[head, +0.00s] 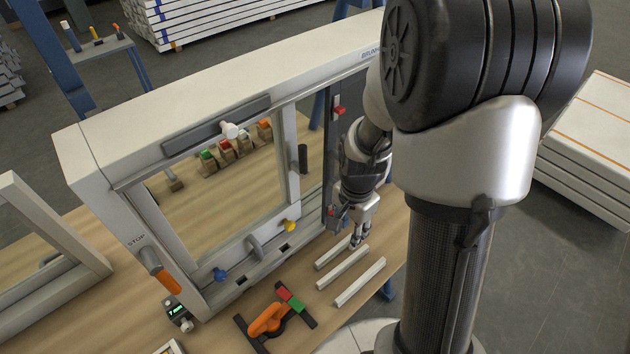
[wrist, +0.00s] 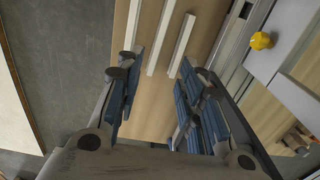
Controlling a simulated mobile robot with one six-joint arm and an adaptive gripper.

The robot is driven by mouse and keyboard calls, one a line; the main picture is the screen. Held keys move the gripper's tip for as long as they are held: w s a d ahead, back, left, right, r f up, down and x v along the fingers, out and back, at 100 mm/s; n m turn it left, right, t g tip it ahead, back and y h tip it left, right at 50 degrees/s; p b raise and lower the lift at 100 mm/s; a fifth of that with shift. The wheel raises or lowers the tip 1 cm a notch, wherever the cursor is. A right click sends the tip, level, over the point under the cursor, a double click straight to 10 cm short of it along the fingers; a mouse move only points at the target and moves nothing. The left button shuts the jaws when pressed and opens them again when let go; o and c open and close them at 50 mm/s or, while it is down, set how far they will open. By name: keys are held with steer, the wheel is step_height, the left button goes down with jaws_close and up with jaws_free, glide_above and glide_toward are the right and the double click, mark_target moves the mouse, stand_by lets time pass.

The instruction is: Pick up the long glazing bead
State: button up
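Three white glazing beads lie side by side on the wooden table: one nearest the frame (head: 328,258), a middle one (head: 343,268) and an outer one (head: 360,282). In the wrist view, the bead nearest the frame (wrist: 182,45) shows both ends and looks shortest. The middle bead (wrist: 165,35) and outer bead (wrist: 133,22) run off the top edge, so I cannot tell which is longest. My gripper (head: 358,243) points down by the beads' far ends. In the wrist view my gripper (wrist: 157,75) is open, with nothing between its fingers.
A white window frame (head: 92,158) stands upright beside the beads, with a yellow knob (head: 290,225) and a blue knob (head: 220,274) at its foot. An orange-handled clamp (head: 267,319) lies left of the beads. The table's edge is close on their right.

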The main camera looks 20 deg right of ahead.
steer(key=b, duration=0.4)
glide_above(344, 264)
steer(key=shift+m, duration=0.3)
steer(key=f, duration=1.3)
steer(key=shift+s+f, duration=0.15)
steer(key=shift+s, duration=0.2)
steer(key=f, duration=0.1)
steer(key=f+b, duration=0.1)
steer(key=f, duration=0.3)
steer(key=shift+w+f+b, duration=0.15)
steer(key=shift+w+b, duration=0.15)
steer(key=shift+w, duration=0.1)
steer(key=shift+c, duration=0.2)
jaws_close()
